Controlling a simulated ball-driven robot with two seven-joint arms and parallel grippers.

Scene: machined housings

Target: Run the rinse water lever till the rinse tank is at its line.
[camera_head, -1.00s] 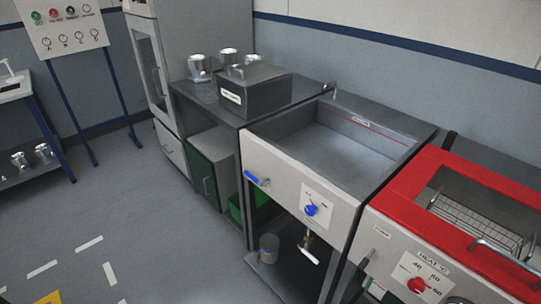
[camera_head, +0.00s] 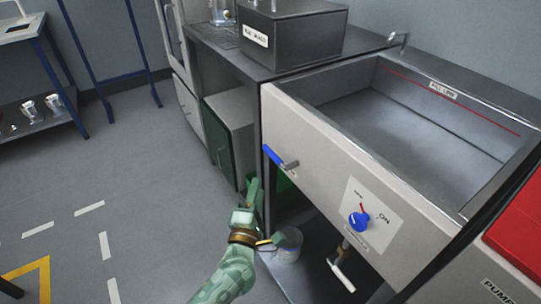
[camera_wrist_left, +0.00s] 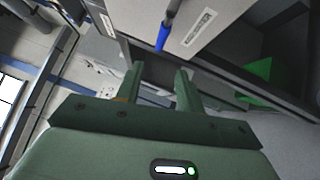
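The rinse tank (camera_head: 310,140) is an open grey metal basin with a light front panel. A thin red line with a small label runs along its inner back wall. My right gripper is not in view.
A blue knob (camera_head: 359,220) marked ON sits on the panel. Below are a drain valve (camera_head: 341,272) and a grey bucket (camera_head: 287,246). A dark labelled box (camera_head: 293,35) stands on the bench at left. A red-topped unit (camera_head: 520,238) adjoins at right.

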